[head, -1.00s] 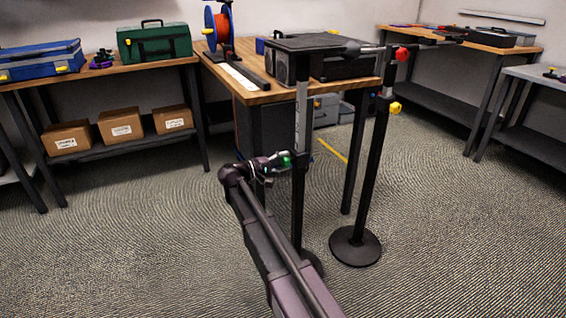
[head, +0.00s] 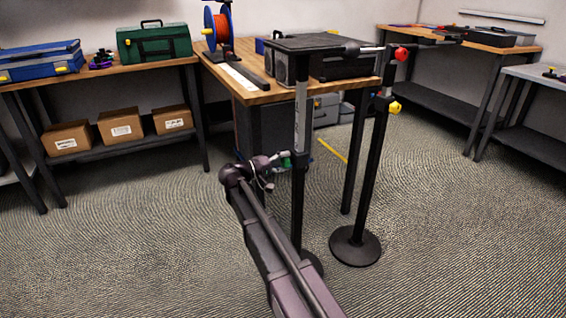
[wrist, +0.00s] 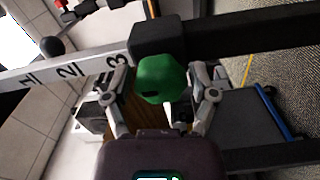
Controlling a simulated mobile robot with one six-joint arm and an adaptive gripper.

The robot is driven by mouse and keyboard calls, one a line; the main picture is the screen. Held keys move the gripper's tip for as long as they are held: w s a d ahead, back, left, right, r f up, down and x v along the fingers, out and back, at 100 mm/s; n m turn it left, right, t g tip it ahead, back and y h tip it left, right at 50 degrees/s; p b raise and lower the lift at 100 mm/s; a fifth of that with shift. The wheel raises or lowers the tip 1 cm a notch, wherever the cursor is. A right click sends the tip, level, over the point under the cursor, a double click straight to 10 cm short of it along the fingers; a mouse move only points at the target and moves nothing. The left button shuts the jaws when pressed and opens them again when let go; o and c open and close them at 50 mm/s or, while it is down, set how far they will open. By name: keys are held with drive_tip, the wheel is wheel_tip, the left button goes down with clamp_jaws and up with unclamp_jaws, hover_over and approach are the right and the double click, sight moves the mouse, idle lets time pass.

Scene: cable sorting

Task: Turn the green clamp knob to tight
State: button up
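The green clamp knob (wrist: 162,80) sits on a black clamp collar (wrist: 165,38) on the upright post with a numbered scale. In the wrist view my gripper (wrist: 161,76) has its two fingers on either side of the knob. The fingers are spread, with a small gap at the left; the right finger is very close to the knob, and I cannot tell if it touches. In the head view the knob (head: 286,162) is a small green patch at the post (head: 300,120), largely hidden by my gripper (head: 277,160).
A second stand has a round base (head: 355,246), a red knob (head: 402,54) and a yellow knob (head: 394,107). A wooden table (head: 250,96) with a black case (head: 335,65) stands behind the post. Open floor lies to the left and right.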

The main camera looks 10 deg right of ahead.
drive_tip(key=shift+a, duration=0.2)
idle(0.3)
drive_tip(key=shift+s+a, duration=0.1)
drive_tip(key=shift+a, duration=0.35)
drive_tip(key=v, duration=1.1)
drive_tip(key=shift+d, duration=0.15)
drive_tip(key=s+d+f+g+y+p, duration=0.2)
drive_tip(key=s+d+f+y, duration=0.25)
drive_tip(key=d, duration=0.25)
drive_tip(key=s+d+f+g+y+p, duration=0.2)
drive_tip(key=s+d+f+y, duration=0.1)
drive_tip(key=s+d, duration=0.3)
drive_tip(key=s+d+f+m+g+y+p, duration=0.25)
drive_tip(key=s+y+p, duration=0.25)
drive_tip(key=s+y, duration=0.7)
wheel_tip(320, 180, up, 38)
drive_tip(key=s+h+p, duration=0.1)
drive_tip(key=h+p, duration=0.1)
drive_tip(key=p, duration=3.6)
drive_tip(key=shift+s+d+r+n+t, duration=0.2)
drive_tip(key=shift+d+n+t, duration=0.15)
drive_tip(key=shift+d+t, duration=0.1)
